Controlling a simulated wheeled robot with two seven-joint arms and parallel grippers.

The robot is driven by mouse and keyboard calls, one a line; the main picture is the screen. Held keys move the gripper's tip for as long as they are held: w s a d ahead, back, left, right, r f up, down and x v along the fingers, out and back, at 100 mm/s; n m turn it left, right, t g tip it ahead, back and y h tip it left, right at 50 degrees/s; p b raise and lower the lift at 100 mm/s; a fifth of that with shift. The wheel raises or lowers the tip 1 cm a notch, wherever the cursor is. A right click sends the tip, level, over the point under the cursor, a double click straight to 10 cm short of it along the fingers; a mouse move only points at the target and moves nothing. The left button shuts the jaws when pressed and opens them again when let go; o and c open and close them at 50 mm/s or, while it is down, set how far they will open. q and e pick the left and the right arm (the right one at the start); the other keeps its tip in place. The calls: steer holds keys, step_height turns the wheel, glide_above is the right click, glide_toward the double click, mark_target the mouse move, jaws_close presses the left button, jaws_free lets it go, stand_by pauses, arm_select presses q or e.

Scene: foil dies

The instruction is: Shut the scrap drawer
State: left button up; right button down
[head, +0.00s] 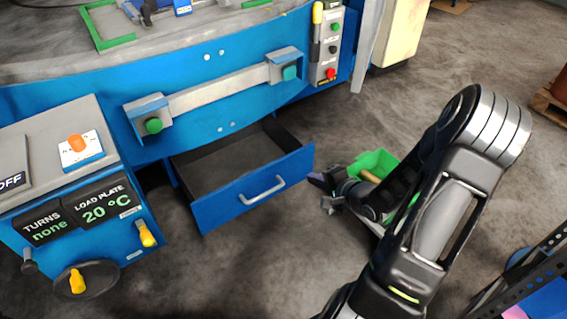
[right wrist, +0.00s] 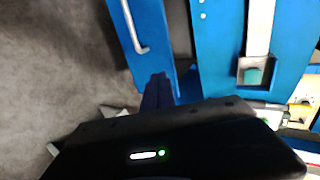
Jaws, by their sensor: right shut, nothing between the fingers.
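The scrap drawer (head: 247,191) is blue with a dark inside and a silver handle (head: 262,190). It stands pulled out from under the blue machine, and its visible inside looks empty. My right gripper (head: 318,182) is shut and empty, close by the right end of the drawer front. In the right wrist view its dark fingers (right wrist: 158,92) point at the blue drawer front (right wrist: 150,38), beside the handle (right wrist: 129,28). I cannot tell whether they touch it. My left gripper is not in view.
A control box (head: 75,185) with displays and a crank stands left of the drawer. A green bin (head: 376,161) sits behind my right forearm. Two green buttons flank a grey bar (head: 220,91) above the drawer. A dark rack (head: 520,275) stands at lower right. Floor before the drawer is clear.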

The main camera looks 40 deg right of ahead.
steer(key=b, duration=0.3)
glide_toward(283, 162)
step_height(283, 162, down, 3)
steer(key=w, duration=0.2)
steer(key=shift+w+f, duration=0.15)
steer(key=shift+w, duration=1.65)
